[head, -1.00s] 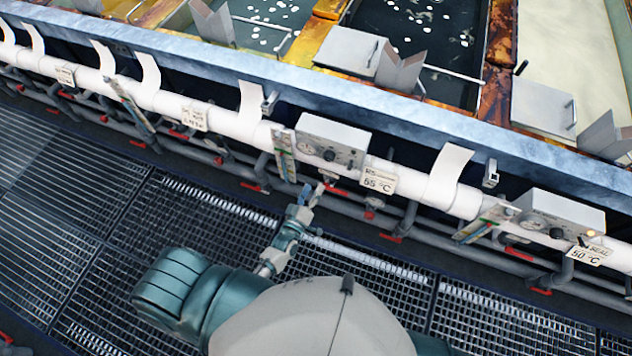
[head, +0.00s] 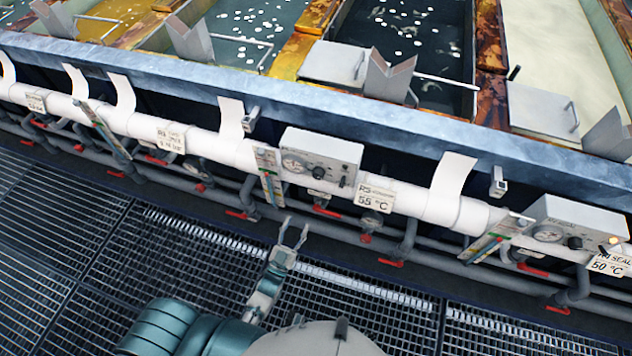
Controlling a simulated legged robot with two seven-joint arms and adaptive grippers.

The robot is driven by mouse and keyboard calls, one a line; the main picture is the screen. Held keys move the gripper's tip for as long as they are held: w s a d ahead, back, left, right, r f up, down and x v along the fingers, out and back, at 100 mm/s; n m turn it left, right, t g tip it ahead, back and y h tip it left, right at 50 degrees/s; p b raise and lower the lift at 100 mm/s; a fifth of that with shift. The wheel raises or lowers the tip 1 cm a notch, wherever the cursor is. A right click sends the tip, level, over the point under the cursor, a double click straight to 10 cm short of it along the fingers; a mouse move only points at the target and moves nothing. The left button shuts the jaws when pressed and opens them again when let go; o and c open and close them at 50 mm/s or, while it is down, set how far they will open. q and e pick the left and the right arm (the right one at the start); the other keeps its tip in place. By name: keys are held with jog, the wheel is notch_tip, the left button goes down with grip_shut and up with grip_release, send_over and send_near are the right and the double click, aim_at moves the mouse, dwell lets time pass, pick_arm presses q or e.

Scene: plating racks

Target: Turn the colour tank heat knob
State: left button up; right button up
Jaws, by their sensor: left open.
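My left gripper (head: 293,232) is open and empty above the grating, its fingers pointing up toward the pipes. A grey control box (head: 320,160) marked with a 55 °C label (head: 374,198) is mounted above and right of it. The box carries a round dial (head: 294,164), a black knob (head: 319,172) and a small switch. The gripper is apart from the box. A second grey box (head: 575,225) with a dial and black knob (head: 575,242) stands at the right, by a 50 °C label (head: 612,264). I cannot tell which box serves the colour tank. My right gripper is not in view.
A thick white pipe (head: 215,147) runs along the tank front, with grey pipes and red-handled valves (head: 327,211) below. A blue-grey tank edge (head: 270,95) lies above. Tanks of liquid are behind it. The floor grating (head: 180,265) is clear.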

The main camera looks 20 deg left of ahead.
aim_at(317, 177)
pick_arm(q)
jog(key=p+x, duration=0.1)
jog(key=x, duration=1.5)
jog(key=shift+f, duration=0.1)
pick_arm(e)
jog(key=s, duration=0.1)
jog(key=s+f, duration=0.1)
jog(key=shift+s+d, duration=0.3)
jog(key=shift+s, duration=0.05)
